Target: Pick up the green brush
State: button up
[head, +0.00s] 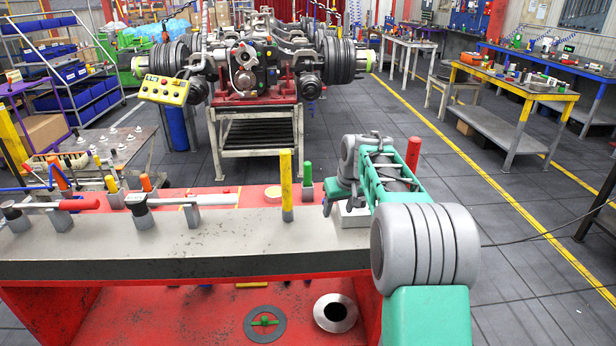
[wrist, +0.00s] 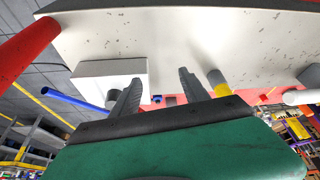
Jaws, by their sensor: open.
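An upright tool with a green handle (head: 307,172) stands at the back of the workbench, just left of my gripper. It may be the green brush, but its bristles cannot be made out. My gripper (head: 331,197) is low over the bench beside a pale block, partly hidden by my arm. In the wrist view, the two dark fingers of my gripper (wrist: 160,82) are apart with nothing held between them. I cannot make out the green handle in the wrist view.
A yellow upright tool (head: 286,185) stands left of the green handle. The pale block (head: 350,218) lies below my gripper. A red upright handle (head: 412,153) is at right. A green piece (head: 265,322) sits on a ring below.

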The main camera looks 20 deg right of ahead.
aim_at(307, 166)
jog(key=i, duration=1)
